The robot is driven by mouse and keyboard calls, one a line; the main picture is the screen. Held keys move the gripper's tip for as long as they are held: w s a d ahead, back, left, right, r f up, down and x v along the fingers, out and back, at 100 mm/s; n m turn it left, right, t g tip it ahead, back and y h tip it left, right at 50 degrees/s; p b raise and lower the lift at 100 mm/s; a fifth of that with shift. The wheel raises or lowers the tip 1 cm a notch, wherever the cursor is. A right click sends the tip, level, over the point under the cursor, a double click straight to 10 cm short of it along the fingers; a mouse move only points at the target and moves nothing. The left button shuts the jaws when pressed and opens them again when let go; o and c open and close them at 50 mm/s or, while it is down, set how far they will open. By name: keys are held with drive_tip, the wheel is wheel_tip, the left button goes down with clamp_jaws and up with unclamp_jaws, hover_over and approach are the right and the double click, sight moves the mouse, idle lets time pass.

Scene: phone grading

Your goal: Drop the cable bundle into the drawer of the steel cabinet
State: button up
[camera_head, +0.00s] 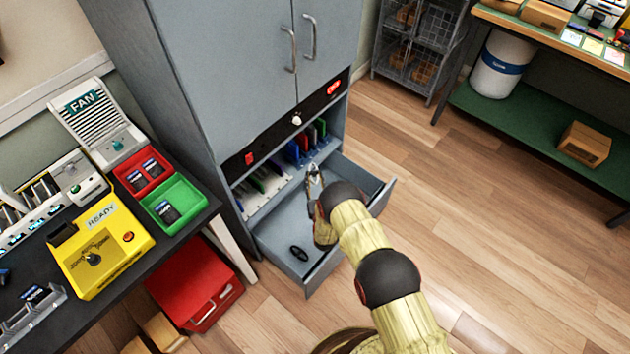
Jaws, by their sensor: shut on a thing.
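The steel cabinet (215,90) stands at the upper middle, with its low drawer (338,252) pulled open toward the lower right. My gripper (314,172) is over the back part of the drawer, near the slotted shelf, apart from this dark loop. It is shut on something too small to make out. My arm hides part of the drawer's middle and right.
A shelf of upright coloured slabs (292,152) is just behind the drawer. At left, a dark bench (130,270) carries a yellow READY box (125,238), a red bin (133,180) and a green bin (187,190). A red box (190,280) stands below.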

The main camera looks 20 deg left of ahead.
wheel_tip(320, 180, down, 6)
drive_tip(key=b, duration=0.3)
drive_tip(key=shift+b, duration=0.35)
drive_tip(key=shift+r, duration=0.1)
drive_tip(key=o, duration=1.2)
drive_tip(key=shift+s, duration=0.1)
drive_tip(key=v, duration=0.7)
drive_tip(key=shift+s+d, duration=0.15)
